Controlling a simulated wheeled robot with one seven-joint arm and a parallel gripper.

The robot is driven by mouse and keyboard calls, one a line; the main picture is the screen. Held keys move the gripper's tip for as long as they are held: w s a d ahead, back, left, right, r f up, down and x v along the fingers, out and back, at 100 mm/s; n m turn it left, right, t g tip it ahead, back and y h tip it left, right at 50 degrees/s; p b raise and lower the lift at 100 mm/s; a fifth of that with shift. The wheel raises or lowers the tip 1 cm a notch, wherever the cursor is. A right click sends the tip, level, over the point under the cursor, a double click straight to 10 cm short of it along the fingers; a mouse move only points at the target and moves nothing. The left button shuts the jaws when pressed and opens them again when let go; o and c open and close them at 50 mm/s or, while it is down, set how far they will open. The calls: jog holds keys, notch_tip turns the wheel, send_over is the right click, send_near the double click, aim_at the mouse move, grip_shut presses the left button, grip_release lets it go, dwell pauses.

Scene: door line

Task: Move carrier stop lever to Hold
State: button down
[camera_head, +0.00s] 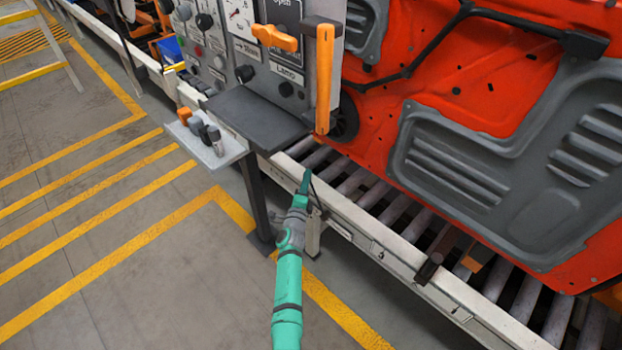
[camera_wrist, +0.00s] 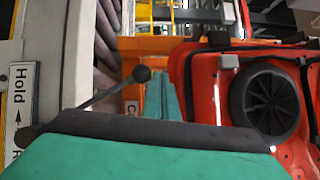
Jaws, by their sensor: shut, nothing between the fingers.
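The carrier stop lever shows in the wrist view as a thin dark rod with a black ball knob (camera_wrist: 142,74), tilted up and to the right. A white label (camera_wrist: 18,98) at the left edge reads "Hold", with an arrow toward that word; its other end is cut off. My gripper (camera_wrist: 162,84) is shut and empty, its green fingers just right of the knob in this view. I cannot tell whether they touch it. In the head view my gripper (camera_head: 305,178) is beside the conveyor rail; the lever is too small to make out clearly there.
The roller conveyor rail (camera_head: 405,268) runs beside my arm. An orange-red door panel (camera_head: 385,100) hangs over the rollers. A control panel (camera_head: 240,55) with a dark shelf (camera_head: 256,118) and an orange upright handle (camera_head: 325,80) stands beyond my gripper. The floor at left is open.

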jog(key=shift+w+a+f, duration=0.1)
jog(key=shift+a, duration=0.2)
jog(key=s+a+r, duration=0.2)
jog(key=s+r, duration=0.4)
jog(key=s, duration=0.5)
jog(key=shift+s, duration=0.2)
dwell(1.2)
dwell(0.6)
